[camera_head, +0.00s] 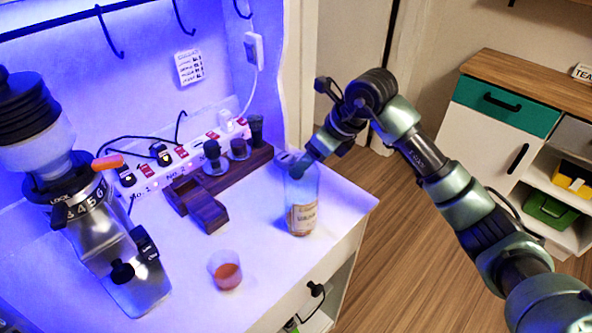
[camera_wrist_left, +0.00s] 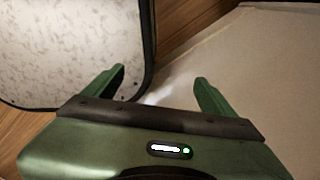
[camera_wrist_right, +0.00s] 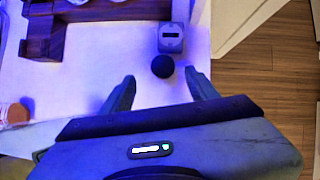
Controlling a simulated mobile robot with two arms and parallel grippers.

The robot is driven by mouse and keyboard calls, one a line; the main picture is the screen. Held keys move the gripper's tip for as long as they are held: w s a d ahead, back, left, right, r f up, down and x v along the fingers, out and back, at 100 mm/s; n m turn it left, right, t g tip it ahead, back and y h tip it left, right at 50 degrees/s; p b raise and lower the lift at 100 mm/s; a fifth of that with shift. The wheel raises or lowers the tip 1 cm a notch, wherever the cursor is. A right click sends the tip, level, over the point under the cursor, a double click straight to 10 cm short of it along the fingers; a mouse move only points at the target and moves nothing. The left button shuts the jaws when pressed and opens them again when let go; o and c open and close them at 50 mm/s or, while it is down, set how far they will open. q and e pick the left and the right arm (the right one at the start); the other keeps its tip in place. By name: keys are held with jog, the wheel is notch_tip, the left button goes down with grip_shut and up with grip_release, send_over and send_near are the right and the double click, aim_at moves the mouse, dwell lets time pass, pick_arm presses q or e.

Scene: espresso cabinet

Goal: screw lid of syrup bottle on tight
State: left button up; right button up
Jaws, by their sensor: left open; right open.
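The syrup bottle (camera_head: 302,212) is clear with a cream label and stands upright near the counter's right edge. My right gripper (camera_head: 302,165) is at the bottle's top and hides it in the head view. In the right wrist view, that gripper (camera_wrist_right: 160,85) is open. A dark round thing (camera_wrist_right: 162,67), perhaps the lid, shows just beyond its fingertips; I cannot tell whether it sits on the bottle. My left gripper (camera_wrist_left: 158,80) is open and empty. It is outside the head view, away from the counter items.
A small cup (camera_head: 226,270) with orange-brown contents stands left of the bottle. A wooden holder (camera_head: 208,212) with dark-handled tools lies behind. A grey box (camera_wrist_right: 171,38) is just beyond the dark round thing. A grinder (camera_head: 105,235) stands at the left.

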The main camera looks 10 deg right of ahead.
jog(key=shift+w+a+f+p, duration=0.1)
jog(key=shift+w+f+p, duration=0.1)
jog(key=shift+p, duration=0.1)
jog(key=p+x, duration=0.1)
jog(key=x, duration=0.2)
jog(key=shift+w+a+f, duration=0.1)
jog(key=shift+w+f, duration=0.15)
jog(key=shift+w, duration=0.05)
jog(key=shift+w+a+f, duration=0.1)
jog(key=shift+f, duration=0.3)
grip_shut()
